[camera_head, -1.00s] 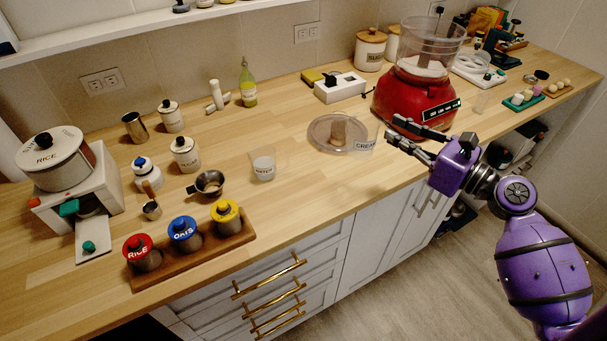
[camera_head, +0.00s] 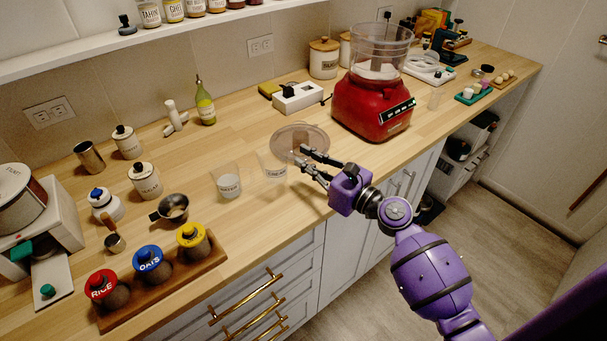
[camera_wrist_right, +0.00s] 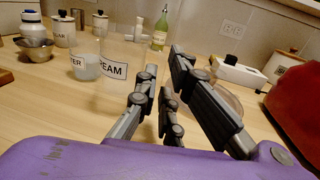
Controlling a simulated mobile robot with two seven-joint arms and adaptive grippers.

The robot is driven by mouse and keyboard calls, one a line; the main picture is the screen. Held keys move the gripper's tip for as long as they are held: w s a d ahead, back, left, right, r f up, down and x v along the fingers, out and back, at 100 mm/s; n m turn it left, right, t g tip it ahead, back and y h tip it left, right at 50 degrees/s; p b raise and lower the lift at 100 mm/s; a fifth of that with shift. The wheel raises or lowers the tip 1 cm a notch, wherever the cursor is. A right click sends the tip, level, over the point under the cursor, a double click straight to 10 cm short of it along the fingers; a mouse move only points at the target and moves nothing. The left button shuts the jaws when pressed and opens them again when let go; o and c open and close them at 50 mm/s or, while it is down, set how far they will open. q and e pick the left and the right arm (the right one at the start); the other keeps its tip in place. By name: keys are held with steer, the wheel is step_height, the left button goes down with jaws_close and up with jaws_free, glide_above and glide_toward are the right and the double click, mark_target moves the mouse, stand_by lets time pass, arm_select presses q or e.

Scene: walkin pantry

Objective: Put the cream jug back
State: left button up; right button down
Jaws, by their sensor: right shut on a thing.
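The cream jug (camera_head: 273,169) is a clear cup with a white label, seen over the counter just right of the clear jug labelled WATER (camera_head: 228,184). My right gripper (camera_head: 306,163) is shut on the cream jug from its right side. The fingers hide the exact contact. In the right wrist view the label reads as CREAM, cut off at its start, on the jug (camera_wrist_right: 113,72), left of my fingers (camera_wrist_right: 160,70). The jug looks upright. I cannot tell whether its base touches the counter. My left gripper is not in view.
A round clear dish (camera_head: 287,133) lies behind my right gripper, and the red food processor (camera_head: 365,110) stands to its right. A metal cup with a handle (camera_head: 173,207) and a rack (camera_head: 210,253) of coloured-lid jars are to the left.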

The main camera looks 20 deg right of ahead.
steer(key=f, duration=0.2)
steer(key=f+b, duration=0.1)
steer(key=f, duration=0.1)
steer(key=shift+w+a, duration=0.1)
steer(key=shift+a, duration=0.2)
steer(key=shift+r, duration=0.1)
steer(key=shift+f, duration=0.25)
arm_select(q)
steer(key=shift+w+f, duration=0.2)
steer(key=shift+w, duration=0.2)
arm_select(e)
steer(key=c, duration=1.9)
jaws_free()
steer(key=shift+r, duration=0.1)
steer(key=shift+r, duration=0.25)
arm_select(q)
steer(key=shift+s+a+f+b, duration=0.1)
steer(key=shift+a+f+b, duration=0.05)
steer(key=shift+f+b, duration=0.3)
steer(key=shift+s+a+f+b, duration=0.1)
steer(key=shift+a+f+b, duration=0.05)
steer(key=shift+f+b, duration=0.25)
arm_select(e)
steer(key=v, duration=1.2)
